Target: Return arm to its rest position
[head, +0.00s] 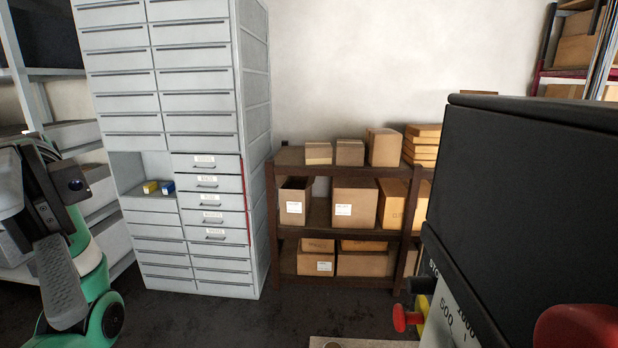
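My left arm (95,290), green and grey, is folded at the left edge of the head view, in front of the grey drawer cabinet and apart from it. Grey parts at its end (60,260) are in view, but I cannot make out two fingertips or any gap between them. I see nothing held there. My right arm and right gripper are not in view.
A tall grey drawer cabinet (195,105) has an open compartment holding a yellow and a blue item. A brown shelf (322,225) with cardboard boxes stands behind. A large black machine (535,200) with red knobs fills the right.

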